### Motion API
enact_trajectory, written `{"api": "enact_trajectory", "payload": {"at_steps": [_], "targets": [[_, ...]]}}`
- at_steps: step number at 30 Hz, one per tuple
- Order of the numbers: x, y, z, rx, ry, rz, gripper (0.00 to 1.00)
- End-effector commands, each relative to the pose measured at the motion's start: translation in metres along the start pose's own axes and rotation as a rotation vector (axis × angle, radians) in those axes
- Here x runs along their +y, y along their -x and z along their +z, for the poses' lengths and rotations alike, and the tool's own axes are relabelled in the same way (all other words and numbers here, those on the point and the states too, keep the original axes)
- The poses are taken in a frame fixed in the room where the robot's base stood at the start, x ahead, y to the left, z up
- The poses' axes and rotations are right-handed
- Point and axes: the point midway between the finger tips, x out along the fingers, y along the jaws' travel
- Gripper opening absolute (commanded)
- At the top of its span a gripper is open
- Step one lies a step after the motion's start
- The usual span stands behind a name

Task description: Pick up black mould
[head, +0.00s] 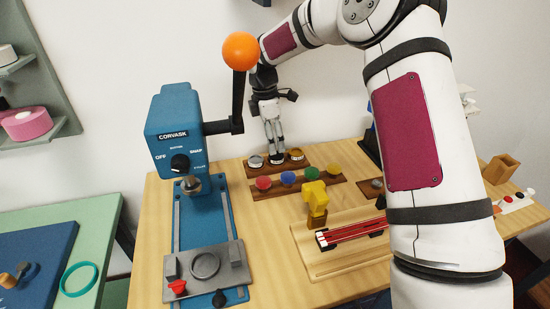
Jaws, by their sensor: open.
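My gripper (275,153) points down at the back of the wooden counter, its fingertips at a brown wooden rack (252,173). The rack holds small round dark pieces: one with a silvery top (255,161) on the left, one in the middle partly hidden by the fingers, and one with a golden top (296,154) on the right. I cannot tell for sure which piece is the black mould. The gripper is open. Whether its fingers touch or surround the middle piece is too small to tell. A small black piece (220,298) also sits at the press plate's front edge.
A blue CORVASK press (172,125) with an orange-balled lever (241,52) stands left of my gripper. A second rack (330,181) with coloured round pieces lies in front.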

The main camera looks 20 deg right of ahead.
Motion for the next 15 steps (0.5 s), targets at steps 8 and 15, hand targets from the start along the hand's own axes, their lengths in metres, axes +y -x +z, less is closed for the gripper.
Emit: {"api": "enact_trajectory", "payload": {"at_steps": [8,15], "targets": [[-0.006,-0.037,0.003,0.001,-0.001,-0.003,0.63],[-0.005,-0.051,0.003,0.0,-0.001,0.001,0.63]]}}
